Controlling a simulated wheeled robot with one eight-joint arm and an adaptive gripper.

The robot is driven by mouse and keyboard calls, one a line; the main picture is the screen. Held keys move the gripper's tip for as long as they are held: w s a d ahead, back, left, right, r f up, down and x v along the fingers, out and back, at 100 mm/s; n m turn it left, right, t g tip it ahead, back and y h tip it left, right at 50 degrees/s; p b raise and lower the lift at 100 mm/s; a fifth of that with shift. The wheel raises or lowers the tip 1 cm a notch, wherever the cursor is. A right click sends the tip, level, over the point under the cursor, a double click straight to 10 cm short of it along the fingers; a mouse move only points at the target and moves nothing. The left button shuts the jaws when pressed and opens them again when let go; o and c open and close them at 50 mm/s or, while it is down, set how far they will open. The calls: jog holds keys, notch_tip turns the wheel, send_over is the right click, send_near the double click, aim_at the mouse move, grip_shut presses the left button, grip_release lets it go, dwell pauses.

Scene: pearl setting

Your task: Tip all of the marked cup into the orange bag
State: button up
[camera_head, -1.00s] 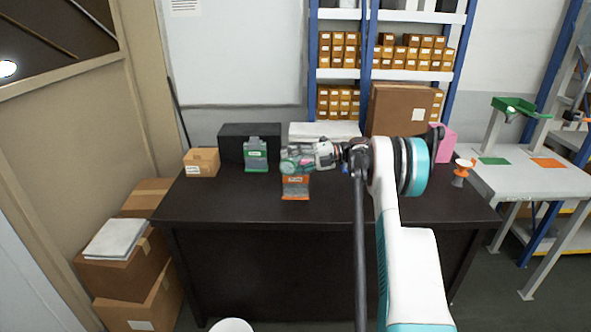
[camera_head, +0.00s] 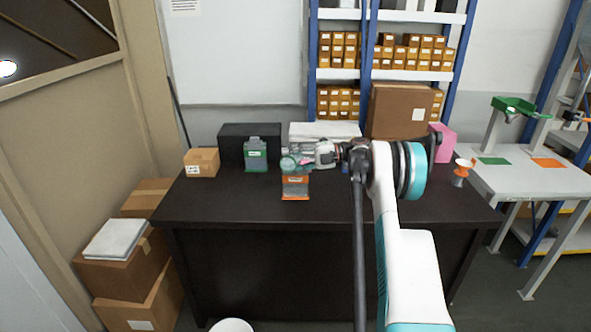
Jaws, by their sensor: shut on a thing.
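The orange bag (camera_head: 295,188) stands upright on the dark table, with a label on its front. My gripper (camera_head: 303,161) is above its top and comes in from the right. It is shut on a small greenish cup (camera_head: 288,163), which is over the bag's opening and looks tilted. The cup's mark and contents are too small to make out. The bag's opening is largely hidden behind the cup and gripper. A green bag (camera_head: 255,156) stands behind and to the left.
A small cardboard box (camera_head: 201,162) and a black box (camera_head: 236,139) stand at the back left of the dark table (camera_head: 230,205). A large carton (camera_head: 397,109) and a pink box (camera_head: 445,143) stand at the back right. The table's front left is clear.

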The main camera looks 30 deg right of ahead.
jog(key=shift+w+d+r+m+t+y, duration=0.15)
jog(key=shift+w+d+r+m+y, duration=0.1)
jog(key=shift+m, duration=0.45)
jog(key=shift+w+d+r+m+t+y, duration=0.1)
jog(key=shift+w+d+r+m+y, duration=0.15)
jog(key=shift+m, duration=0.45)
jog(key=shift+w+d+r+m+t+y, duration=0.15)
jog(key=shift+r+m+y, duration=0.15)
jog(key=shift+m, duration=0.4)
dwell(1.5)
jog(key=n, duration=0.1)
jog(key=s+a+f+n+h, duration=0.1)
jog(key=shift+n, duration=0.4)
jog(key=shift+g, duration=0.3)
